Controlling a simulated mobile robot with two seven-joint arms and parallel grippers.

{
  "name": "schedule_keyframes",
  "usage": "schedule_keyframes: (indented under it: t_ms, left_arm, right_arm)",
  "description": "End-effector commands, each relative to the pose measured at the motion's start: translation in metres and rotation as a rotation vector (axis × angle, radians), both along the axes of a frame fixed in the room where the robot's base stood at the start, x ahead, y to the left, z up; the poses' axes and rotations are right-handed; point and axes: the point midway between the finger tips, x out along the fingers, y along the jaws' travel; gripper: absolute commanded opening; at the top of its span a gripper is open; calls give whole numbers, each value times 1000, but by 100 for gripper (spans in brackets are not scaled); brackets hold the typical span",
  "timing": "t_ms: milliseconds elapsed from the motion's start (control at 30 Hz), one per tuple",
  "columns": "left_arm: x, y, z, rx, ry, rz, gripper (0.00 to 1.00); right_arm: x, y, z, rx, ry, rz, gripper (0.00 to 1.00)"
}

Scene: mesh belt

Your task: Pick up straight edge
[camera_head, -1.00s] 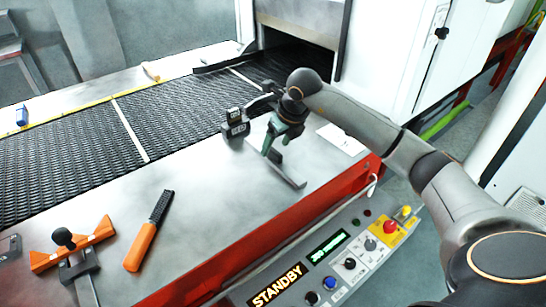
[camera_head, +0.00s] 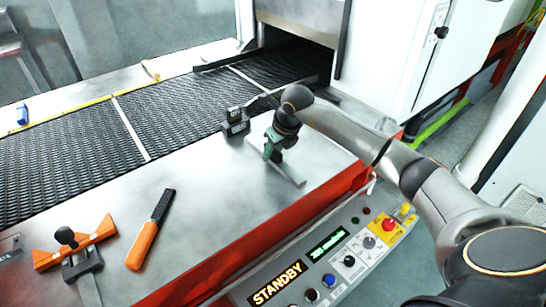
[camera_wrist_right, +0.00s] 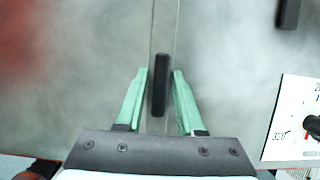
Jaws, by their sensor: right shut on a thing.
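The straight edge (camera_head: 291,175) is a thin grey metal bar that lies on the steel table near its front right edge. In the right wrist view the bar (camera_wrist_right: 162,28) runs up the picture, with a dark raised grip (camera_wrist_right: 159,88) along its middle. My right gripper (camera_head: 271,153) is at the bar from above, its green fingers (camera_wrist_right: 160,75) on both sides of the grip and shut on it. In the head view the fingers hide part of the bar. My left gripper is not in view.
A dark gauge block (camera_head: 236,122) stands close behind my right gripper. An orange-handled tool (camera_head: 145,240) and an orange bar with a black knob (camera_head: 85,245) lie at left. The mesh belt (camera_head: 75,145) is behind; the control panel (camera_head: 330,262) is in front.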

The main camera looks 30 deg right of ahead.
Motion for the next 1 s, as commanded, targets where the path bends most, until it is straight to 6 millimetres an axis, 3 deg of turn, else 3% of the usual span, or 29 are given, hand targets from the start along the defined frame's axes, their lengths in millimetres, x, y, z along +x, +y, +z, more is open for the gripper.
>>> schedule_keyframes:
  t_ms: [33, 200, 1000]
  left_arm:
    - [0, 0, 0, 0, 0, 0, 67]
    - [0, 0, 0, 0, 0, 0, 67]
    - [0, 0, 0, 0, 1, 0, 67]
  right_arm:
    - [0, 0, 0, 0, -1, 0, 18]
    - [0, 0, 0, 0, -1, 0, 0]
    - [0, 0, 1, 0, -2, 0, 0]
